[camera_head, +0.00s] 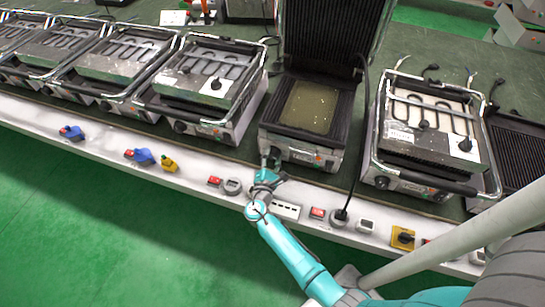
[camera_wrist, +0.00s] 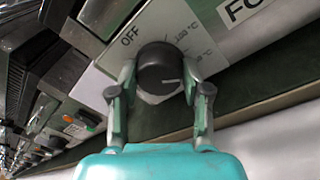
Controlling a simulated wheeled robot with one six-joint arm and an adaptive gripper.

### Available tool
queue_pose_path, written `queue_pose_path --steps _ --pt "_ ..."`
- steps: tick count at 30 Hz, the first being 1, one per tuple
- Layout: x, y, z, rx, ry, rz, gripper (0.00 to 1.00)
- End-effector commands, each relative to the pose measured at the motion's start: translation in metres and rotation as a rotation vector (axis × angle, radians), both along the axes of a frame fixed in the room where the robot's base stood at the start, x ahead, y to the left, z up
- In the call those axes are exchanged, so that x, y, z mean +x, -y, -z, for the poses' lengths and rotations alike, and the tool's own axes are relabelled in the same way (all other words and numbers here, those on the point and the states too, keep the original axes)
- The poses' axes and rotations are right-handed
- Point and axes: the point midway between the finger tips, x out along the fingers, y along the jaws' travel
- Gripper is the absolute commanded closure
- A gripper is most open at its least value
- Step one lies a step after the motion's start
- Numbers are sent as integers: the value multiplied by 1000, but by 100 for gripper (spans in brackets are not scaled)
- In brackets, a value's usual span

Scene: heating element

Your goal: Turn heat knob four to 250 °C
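In the wrist view, a round black knob (camera_wrist: 158,68) sits on a pale panel marked "OFF" at its upper left and temperatures in °C at its right. Its white pointer line points to the right, past the marks I can read. A white label (camera_wrist: 242,10) beside it begins "FO"; the rest is cut off. My gripper (camera_wrist: 158,74) has one finger on each side of the knob and looks closed on it. In the head view, my gripper (camera_head: 270,164) is at the front left corner of the open grill (camera_head: 319,152), where it hides most of the knob.
Other grills stand on both sides, one at the left (camera_head: 210,82) and one at the right (camera_head: 430,135). The green floor in front is clear.

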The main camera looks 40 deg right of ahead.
Motion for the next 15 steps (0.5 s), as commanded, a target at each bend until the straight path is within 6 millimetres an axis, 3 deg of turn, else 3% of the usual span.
queue_pose_path --steps 15 --pt "-1 0 1 117 175 1 87"
